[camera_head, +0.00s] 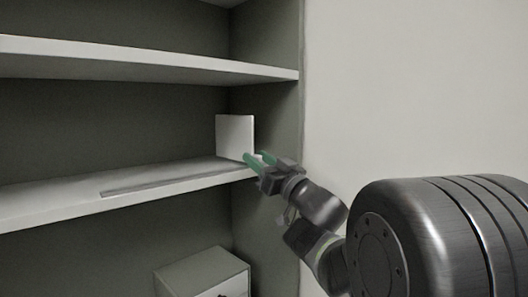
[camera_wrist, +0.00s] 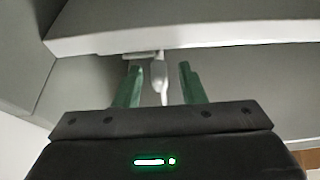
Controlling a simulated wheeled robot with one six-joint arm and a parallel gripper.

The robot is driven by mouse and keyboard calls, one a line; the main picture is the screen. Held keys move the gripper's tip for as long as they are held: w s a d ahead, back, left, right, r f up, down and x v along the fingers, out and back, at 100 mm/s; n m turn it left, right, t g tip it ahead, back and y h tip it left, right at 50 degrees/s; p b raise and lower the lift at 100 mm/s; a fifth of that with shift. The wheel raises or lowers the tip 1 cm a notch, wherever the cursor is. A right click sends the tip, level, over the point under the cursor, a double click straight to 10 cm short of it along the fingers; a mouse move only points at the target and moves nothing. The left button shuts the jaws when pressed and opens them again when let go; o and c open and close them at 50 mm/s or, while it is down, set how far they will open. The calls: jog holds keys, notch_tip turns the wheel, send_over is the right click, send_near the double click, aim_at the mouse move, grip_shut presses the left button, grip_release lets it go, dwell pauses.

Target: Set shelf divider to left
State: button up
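The shelf divider (camera_head: 235,136) is a white upright plate at the right end of the middle shelf, close to the right side wall. My gripper (camera_head: 255,157) has green fingers and is at the divider's lower right front edge. In the wrist view my gripper (camera_wrist: 158,82) is open, with a narrow white piece (camera_wrist: 158,76) between its fingers, apparently the divider's edge. Gaps show on both sides of that piece. A thin grey rail or slot (camera_head: 150,186) runs along the front of the middle shelf.
The middle shelf (camera_head: 50,197) is bare left of the divider. An upper shelf (camera_head: 130,62) lies above my gripper. A light box or cabinet (camera_head: 205,270) stands below. The cabinet's right side wall (camera_head: 280,120) is close to my gripper.

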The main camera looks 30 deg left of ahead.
aim_at(236, 138)
jog(key=shift+x, duration=1.25)
grip_shut()
